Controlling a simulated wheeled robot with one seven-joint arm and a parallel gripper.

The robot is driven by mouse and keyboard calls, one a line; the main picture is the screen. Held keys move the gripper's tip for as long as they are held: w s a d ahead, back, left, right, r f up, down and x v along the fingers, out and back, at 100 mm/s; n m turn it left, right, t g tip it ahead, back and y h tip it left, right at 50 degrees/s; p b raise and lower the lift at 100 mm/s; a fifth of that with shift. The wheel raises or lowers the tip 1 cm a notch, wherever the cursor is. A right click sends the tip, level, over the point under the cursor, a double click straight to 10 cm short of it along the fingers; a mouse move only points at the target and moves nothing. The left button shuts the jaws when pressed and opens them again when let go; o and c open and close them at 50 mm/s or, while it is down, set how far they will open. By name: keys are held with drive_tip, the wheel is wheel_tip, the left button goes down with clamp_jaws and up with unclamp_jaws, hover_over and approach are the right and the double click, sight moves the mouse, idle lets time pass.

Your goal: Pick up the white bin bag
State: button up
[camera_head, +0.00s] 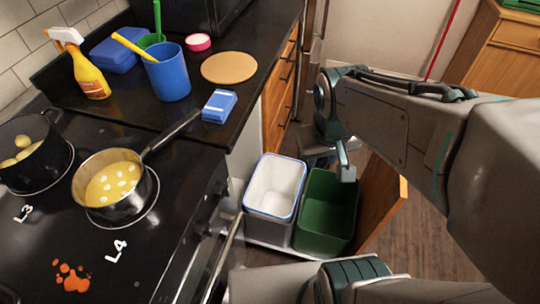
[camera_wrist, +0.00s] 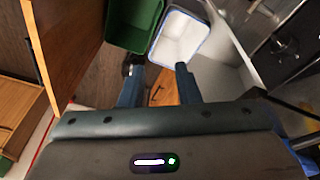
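The white bin bag (camera_head: 275,180) appears as a white lining with a blue rim in the left, grey bin of a pull-out pair beside the stove. It also shows in the wrist view (camera_wrist: 180,40), top centre, as an open white square with a blue edge. My gripper (camera_head: 345,168) hangs above and behind the bins in the head view, partly hidden by my arm. In the wrist view my gripper (camera_wrist: 158,69) has its two fingers spread with nothing between them. The fingers are apart from the bag.
A green bin (camera_head: 327,210) stands right of the white-lined one, with a wooden door panel (camera_head: 382,205) to its right. The black stove holds a pan (camera_head: 115,188) and a pot (camera_head: 30,150). The counter holds a blue container (camera_head: 167,73) and a spray bottle (camera_head: 88,75).

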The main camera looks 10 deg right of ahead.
drive_tip(key=w+a+f+n+g+h+b, duration=0.1)
drive_tip(key=w+f+n+b, duration=0.35)
drive_tip(key=f, duration=0.65)
drive_tip(key=n+g+y+b, duration=0.2)
drive_tip(key=n+b, duration=0.6)
drive_tip(key=b, duration=0.2)
hover_over(265, 213)
wheel_tip(265, 213, down, 28)
drive_tip(key=shift+m, duration=0.25)
drive_tip(key=shift+w+f+b, duration=0.15)
drive_tip(key=shift+f+b, duration=2.35)
drive_tip(key=shift+f, duration=4.35)
clamp_jaws()
